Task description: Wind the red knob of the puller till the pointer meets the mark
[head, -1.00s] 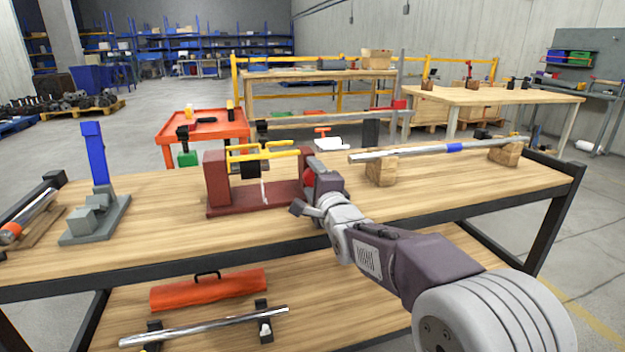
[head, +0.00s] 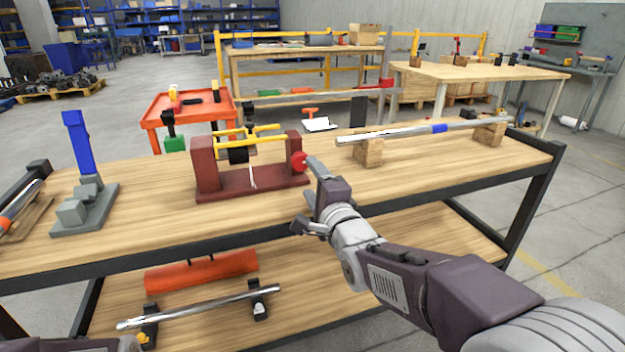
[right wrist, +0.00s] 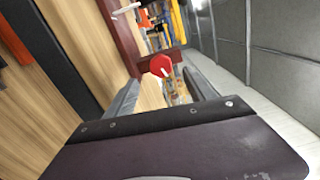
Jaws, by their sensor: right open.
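The puller (head: 205,172) is a dark red frame with two uprights, yellow rods and a dark block between them, standing on the wooden bench. Its red knob (head: 299,161) sits on the outer side of the right upright. A thin white strip (head: 252,176) hangs by the block; I cannot make out the pointer or mark clearly. My right gripper (head: 309,194) is open and empty just right of the knob, one finger near it in the picture. In the right wrist view the red knob (right wrist: 161,66), with a white line on its face, shows between the fingertips, clear of both.
A blue-and-grey stand (head: 88,190) is at the bench's left. A steel bar (head: 390,134) rests on wooden blocks to the right. An orange case (head: 200,272) and a metal rod (head: 195,307) lie on the lower shelf. The bench front between stand and puller is clear.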

